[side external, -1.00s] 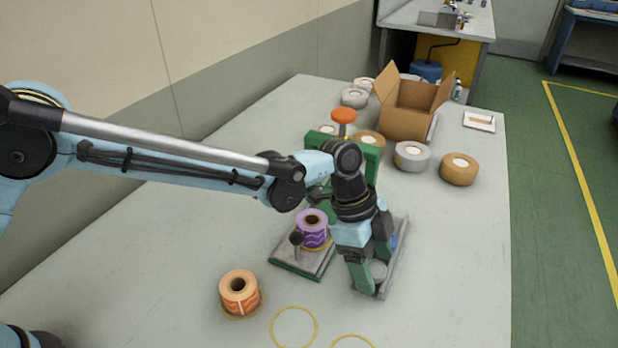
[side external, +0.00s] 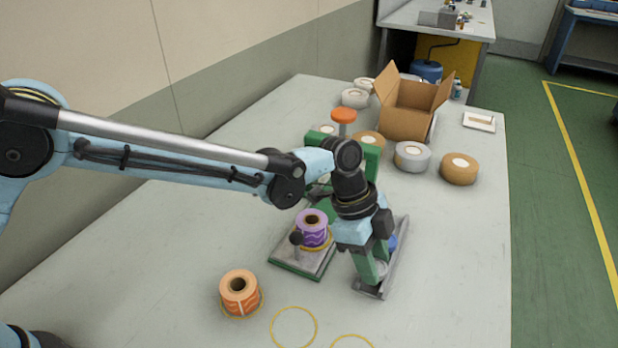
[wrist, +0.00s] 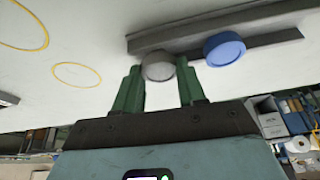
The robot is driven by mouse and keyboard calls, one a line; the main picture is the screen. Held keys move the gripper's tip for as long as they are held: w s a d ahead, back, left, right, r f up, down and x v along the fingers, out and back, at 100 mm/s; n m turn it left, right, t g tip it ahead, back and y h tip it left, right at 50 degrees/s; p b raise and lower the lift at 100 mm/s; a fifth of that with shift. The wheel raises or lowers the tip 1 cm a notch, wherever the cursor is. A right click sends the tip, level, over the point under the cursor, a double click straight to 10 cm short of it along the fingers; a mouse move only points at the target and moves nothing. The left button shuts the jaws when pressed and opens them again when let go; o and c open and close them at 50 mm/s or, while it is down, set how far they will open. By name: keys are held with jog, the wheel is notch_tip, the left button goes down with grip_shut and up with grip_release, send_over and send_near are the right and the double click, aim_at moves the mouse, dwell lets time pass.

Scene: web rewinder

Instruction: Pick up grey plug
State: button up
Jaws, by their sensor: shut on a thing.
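The grey plug (wrist: 158,67) is a short round piece between the green fingers of my gripper (wrist: 160,84) in the wrist view. My gripper is shut on it. In the side view my gripper (side external: 379,268) is over the grey rail-like tray (side external: 368,291), and the grey plug (side external: 381,269) shows beside a finger, partly hidden. A blue plug (wrist: 225,49) sits on the tray beside it, and it also shows behind my gripper in the side view (side external: 392,242).
A purple roll (side external: 313,232) stands on the green-based rewinder plate (side external: 290,262), close left of my gripper. An orange roll (side external: 239,292) stands at front left. Yellow rings (side external: 294,308) mark the table. A cardboard box (side external: 408,122) and several tape rolls stand behind.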

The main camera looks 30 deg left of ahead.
jog(key=shift+r, duration=0.45)
notch_tip(320, 180, up, 3)
jog(key=s+d+r, duration=0.3)
jog(key=s+r, duration=0.3)
jog(key=s, duration=0.5)
jog(key=shift+d+r, duration=0.3)
jog(key=o, duration=0.4)
jog(key=shift+c, duration=1.4)
jog(key=n, duration=0.2)
send_near(385, 270)
notch_tip(385, 270, up, 3)
jog(key=s+a, duration=0.3)
jog(key=w+a+f+n+t, duration=0.1)
jog(key=w+a+f, duration=0.3)
jog(key=a, duration=0.5)
jog(key=shift+w+n+t, duration=0.3)
jog(key=shift+w+n, duration=0.4)
jog(key=shift+w, duration=0.35)
